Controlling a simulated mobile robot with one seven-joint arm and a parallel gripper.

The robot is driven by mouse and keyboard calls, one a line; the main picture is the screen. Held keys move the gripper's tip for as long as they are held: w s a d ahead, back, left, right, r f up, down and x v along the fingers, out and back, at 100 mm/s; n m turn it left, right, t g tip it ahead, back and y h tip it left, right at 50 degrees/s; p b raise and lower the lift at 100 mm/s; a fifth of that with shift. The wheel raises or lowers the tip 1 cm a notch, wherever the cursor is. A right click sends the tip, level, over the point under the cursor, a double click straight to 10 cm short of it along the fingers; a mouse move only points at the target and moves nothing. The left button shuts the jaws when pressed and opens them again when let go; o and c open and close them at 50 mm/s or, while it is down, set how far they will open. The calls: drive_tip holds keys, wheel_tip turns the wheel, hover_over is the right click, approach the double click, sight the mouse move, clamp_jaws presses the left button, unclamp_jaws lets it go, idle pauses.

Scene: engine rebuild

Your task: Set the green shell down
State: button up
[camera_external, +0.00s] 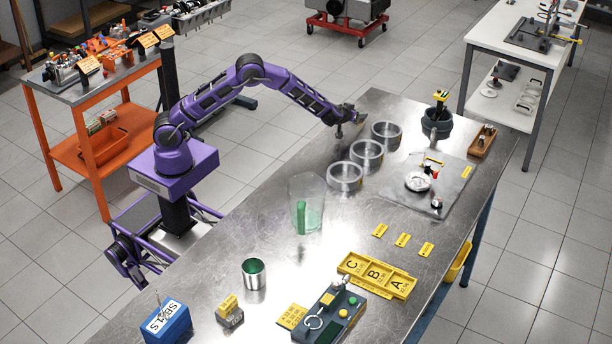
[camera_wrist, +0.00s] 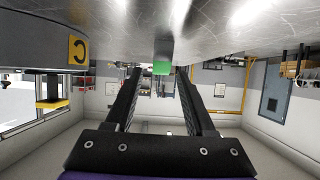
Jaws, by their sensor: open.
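My gripper (camera_external: 358,116) is low over the table's far edge, beside the metal rings. In the wrist view my gripper's fingers (camera_wrist: 159,74) are apart. A small green piece, apparently the green shell (camera_wrist: 161,67), shows between the fingertips with a gap on either side. The wrist picture is upside down, and the piece appears at the table surface; whether it touches cannot be told. In the external view this piece is not visible near my gripper. Another green strip (camera_external: 302,220) stands in a clear container, and a metal cylinder (camera_external: 254,275) has a green top.
Metal rings (camera_external: 345,176) stand close to my gripper; one bears a C label (camera_wrist: 78,49). A dark pot (camera_external: 437,124) with a yellow-topped tool stands to the right. A grey mat (camera_external: 455,198) and a yellow C-B-A tray (camera_external: 376,276) lie nearer. Bare table (camera_external: 225,230) lies left.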

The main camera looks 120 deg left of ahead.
drive_tip(key=v, duration=0.9)
drive_tip(key=shift+d+r+p, duration=0.2)
drive_tip(key=shift+d+p, duration=0.15)
drive_tip(key=shift+p, duration=0.05)
